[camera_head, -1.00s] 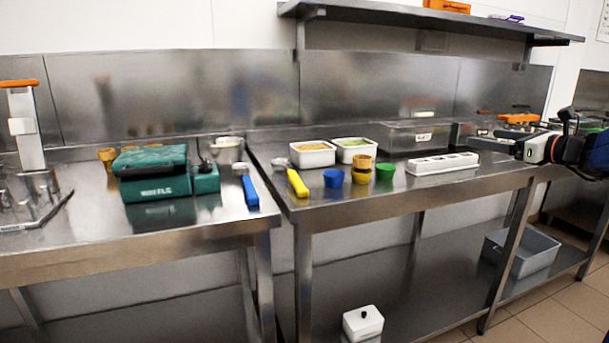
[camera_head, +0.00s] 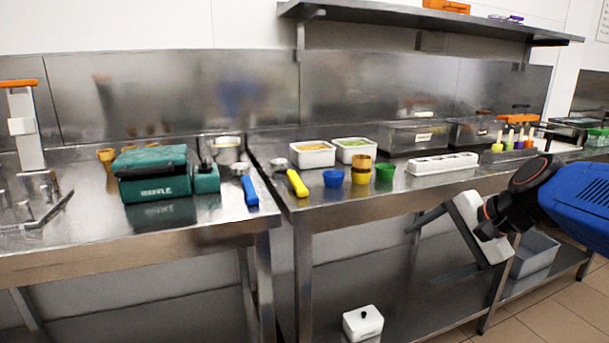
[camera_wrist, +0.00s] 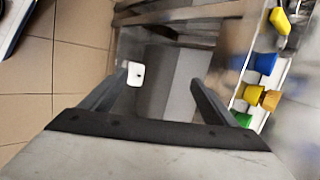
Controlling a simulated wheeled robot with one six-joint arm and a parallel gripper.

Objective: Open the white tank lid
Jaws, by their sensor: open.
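The white tank (camera_head: 363,324) is a small box on the lower shelf under the right table. Its white lid (camera_head: 363,319) has a small black knob on top and appears closed. In the wrist view the white lid (camera_wrist: 135,80) shows small, close to the left fingertip in the picture and well beyond the fingers. My gripper (camera_head: 435,250) is open and empty, at the right below the table top, apart from the tank. Its two fingers also show in the wrist view (camera_wrist: 163,78). The tank's sides are mostly hidden from the wrist.
The steel table (camera_head: 330,205) overhangs the lower shelf, with a leg (camera_head: 304,275) left of the tank. Cups and white containers stand on the table top. A grey bin (camera_head: 535,253) sits on the lower shelf at the right. The shelf around the tank looks clear.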

